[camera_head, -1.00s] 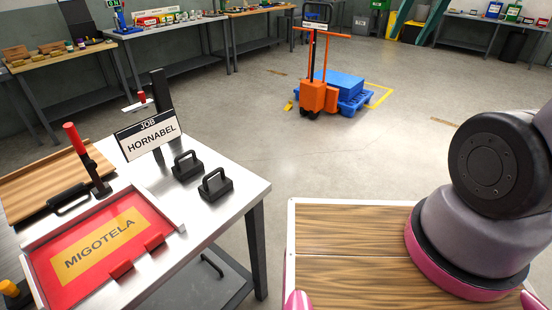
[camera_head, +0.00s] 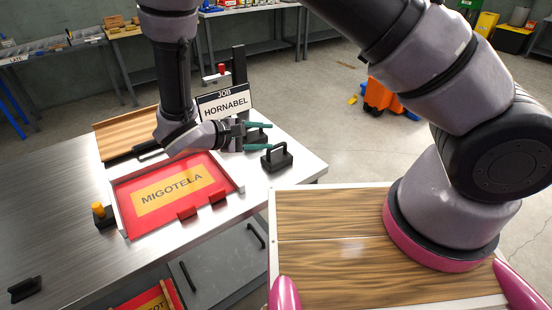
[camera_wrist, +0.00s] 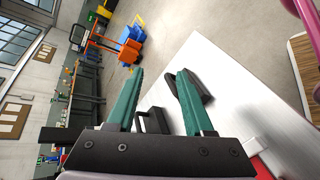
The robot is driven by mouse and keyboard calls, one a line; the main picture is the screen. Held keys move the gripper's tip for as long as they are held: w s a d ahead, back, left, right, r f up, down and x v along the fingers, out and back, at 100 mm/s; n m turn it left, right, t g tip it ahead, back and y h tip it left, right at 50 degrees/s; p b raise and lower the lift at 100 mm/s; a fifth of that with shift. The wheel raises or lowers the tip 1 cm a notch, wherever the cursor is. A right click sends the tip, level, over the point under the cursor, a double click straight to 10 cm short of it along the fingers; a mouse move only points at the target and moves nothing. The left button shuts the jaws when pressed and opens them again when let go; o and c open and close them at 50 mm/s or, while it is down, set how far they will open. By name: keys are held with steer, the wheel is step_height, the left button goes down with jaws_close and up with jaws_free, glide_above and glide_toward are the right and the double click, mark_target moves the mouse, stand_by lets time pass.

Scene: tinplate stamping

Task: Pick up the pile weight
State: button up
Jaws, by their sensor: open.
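Two black weights with bar handles stand on the steel table; which one is the pile weight I cannot tell. In the head view, the front one (camera_head: 277,160) is in clear sight. The rear one (camera_head: 258,136) is partly hidden behind my gripper (camera_head: 270,137). My gripper has green fingers, spread apart and empty. In the wrist view, one weight (camera_wrist: 153,121) shows between the fingers of my gripper (camera_wrist: 161,72), near their bases. The other weight (camera_wrist: 201,90) shows partly behind the right finger. I see no contact.
A red tray (camera_head: 222,162) marked MIGOTELA lies left of the weights. A HORNABEL job sign (camera_head: 224,103) and a dark post (camera_head: 239,65) stand behind. A wooden board (camera_head: 120,130) and an orange-topped black piece (camera_head: 103,215) are farther left.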

mark_target(274, 149)
steer(key=a+f+n+t, duration=0.1)
steer(key=f, duration=0.1)
steer(key=s+a+f+n+t, duration=0.1)
steer(key=f+t, duration=0.1)
steer(key=s+a+f+n+t, duration=0.1)
steer(key=f, duration=0.1)
steer(key=shift+s+a+n+y, duration=0.2)
steer(key=shift+a+n+y, duration=0.1)
steer(key=shift+y, duration=0.1)
steer(key=shift+t, duration=0.3)
steer(key=x, duration=0.5)
steer(key=shift+f, duration=0.2)
steer(key=shift+x, duration=2.8)
steer(key=shift+w+a, duration=0.1)
steer(key=shift+a, duration=0.05)
jaws_close()
steer(key=shift+r, duration=0.1)
